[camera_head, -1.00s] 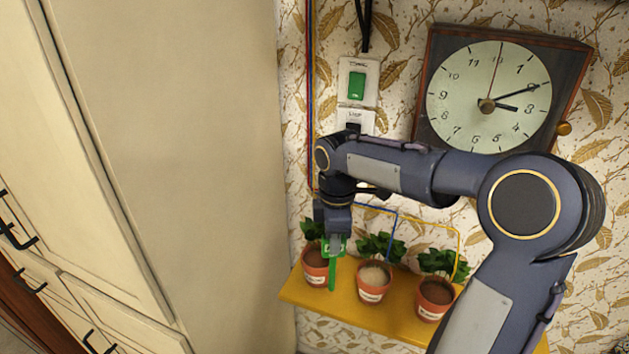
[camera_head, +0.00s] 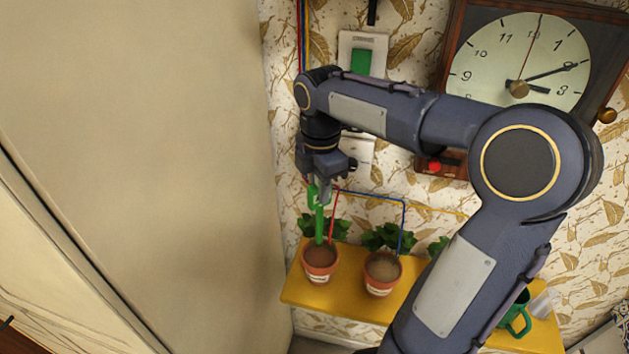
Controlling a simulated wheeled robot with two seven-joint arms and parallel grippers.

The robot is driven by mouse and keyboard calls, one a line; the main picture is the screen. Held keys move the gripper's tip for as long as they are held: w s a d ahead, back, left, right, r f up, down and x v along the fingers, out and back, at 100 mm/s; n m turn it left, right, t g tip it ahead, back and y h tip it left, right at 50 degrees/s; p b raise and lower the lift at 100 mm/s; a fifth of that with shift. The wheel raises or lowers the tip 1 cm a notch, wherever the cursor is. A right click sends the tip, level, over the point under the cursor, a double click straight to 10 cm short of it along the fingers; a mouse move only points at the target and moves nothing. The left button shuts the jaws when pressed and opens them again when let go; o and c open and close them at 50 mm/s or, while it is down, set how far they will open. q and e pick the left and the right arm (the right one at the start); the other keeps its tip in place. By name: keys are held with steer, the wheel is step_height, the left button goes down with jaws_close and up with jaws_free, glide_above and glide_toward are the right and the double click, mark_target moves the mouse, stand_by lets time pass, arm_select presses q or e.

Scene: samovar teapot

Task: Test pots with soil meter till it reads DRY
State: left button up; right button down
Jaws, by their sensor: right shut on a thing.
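My right gripper (camera_head: 319,185) is shut on the green soil meter (camera_head: 319,215) and holds it upright over the left pot. The left pot (camera_head: 320,274) is terracotta with brown soil, a pale label and green leaves behind. The meter's lower end is at or just above this soil; I cannot tell whether it touches. The middle pot (camera_head: 382,285) is terracotta with paler soil. A third plant's leaves (camera_head: 438,247) show beside my right arm, which hides its pot. The meter's reading is not legible. My left gripper is not in view.
The pots stand on a yellow shelf (camera_head: 345,305) against a patterned wall. A green mug (camera_head: 517,316) stands at its right. A tall cream cabinet (camera_head: 140,130) is close on the left. A clock (camera_head: 520,60) and a switch with a green button (camera_head: 361,62) are on the wall.

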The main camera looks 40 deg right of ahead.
mark_target(320, 206)
steer(key=shift+s+f, duration=0.2)
steer(key=shift+f, duration=0.15)
steer(key=shift+w+f+b, duration=0.25)
steer(key=shift+f+b, duration=0.55)
steer(key=shift+b, duration=0.1)
step_height(320, 206, down, 3)
steer(key=b, duration=0.2)
steer(key=shift+s+b, duration=0.1)
steer(key=shift+b, duration=0.3)
steer(key=shift+f+b, duration=2.6)
steer(key=shift+f, duration=1.3)
steer(key=c, duration=1.3)
jaws_free()
steer(key=shift+o, duration=0.2)
step_height(320, 206, up, 8)
steer(key=shift+f+p, duration=0.1)
steer(key=shift+p, duration=0.25)
steer(key=shift+a, duration=0.1)
